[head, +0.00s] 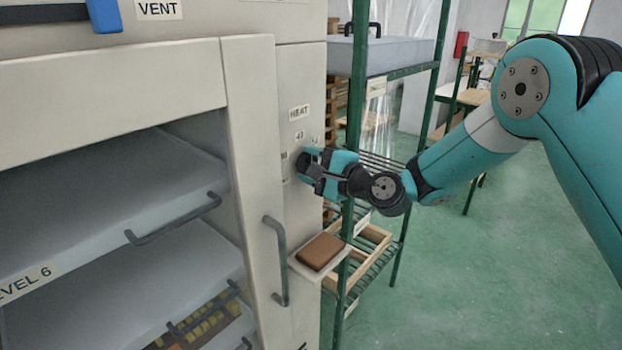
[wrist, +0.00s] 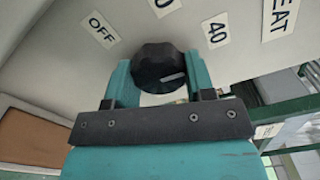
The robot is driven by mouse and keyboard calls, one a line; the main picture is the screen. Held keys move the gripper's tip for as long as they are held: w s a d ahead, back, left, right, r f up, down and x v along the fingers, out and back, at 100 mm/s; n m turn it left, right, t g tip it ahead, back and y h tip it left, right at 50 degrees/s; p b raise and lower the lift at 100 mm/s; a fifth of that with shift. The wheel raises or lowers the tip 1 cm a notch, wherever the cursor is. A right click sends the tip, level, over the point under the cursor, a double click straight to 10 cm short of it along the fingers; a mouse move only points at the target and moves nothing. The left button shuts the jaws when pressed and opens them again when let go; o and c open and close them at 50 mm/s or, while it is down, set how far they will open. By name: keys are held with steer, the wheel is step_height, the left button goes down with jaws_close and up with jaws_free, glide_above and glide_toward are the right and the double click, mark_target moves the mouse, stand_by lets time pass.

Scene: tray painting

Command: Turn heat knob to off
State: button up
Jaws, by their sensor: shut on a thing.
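The black heat knob (wrist: 154,62) is on the cabinet panel, between the two teal fingers of my gripper (wrist: 160,75) in the wrist view. The fingers are shut on its sides. A pale mark shows on the lower right of the knob's face. The OFF label (wrist: 100,29) lies to the knob's upper left, and the 40 label (wrist: 216,30) to its upper right. In the head view my gripper (head: 304,163) is at the panel below the HEAT label (head: 299,112). There it hides the knob.
A small ledge with a brown block (head: 320,252) sticks out below my gripper. A vertical handle (head: 275,260) is on the cabinet at left. A green rack (head: 357,110) stands close behind my gripper. Open floor (head: 480,280) lies at right.

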steer(key=n+b, duration=0.3)
steer(key=b, duration=0.1)
steer(key=shift+f+n, duration=0.3)
steer(key=shift+n, duration=0.1)
steer(key=n+b, duration=0.3)
steer(key=b, duration=0.1)
steer(key=shift+n+b, duration=0.3)
steer(key=n+b, duration=0.3)
steer(key=b, duration=0.1)
steer(key=shift+r+n+b, duration=0.1)
steer(key=shift+n+b, duration=0.2)
steer(key=shift+b, duration=0.1)
steer(key=n+b, duration=0.3)
steer(key=b, duration=0.1)
steer(key=shift+s+a+n+b, duration=0.1)
steer(key=shift+n+b, duration=0.2)
steer(key=n+b, duration=0.6)
steer(key=b, duration=0.1)
steer(key=shift+r, duration=0.1)
steer(key=shift+s+a+r+n+b, duration=0.1)
steer(key=shift+r+n+b, duration=0.05)
steer(key=shift+n+b, duration=1.7)
steer(key=shift+n, duration=0.25)
steer(key=o, duration=0.9)
steer(key=shift+r, duration=0.15)
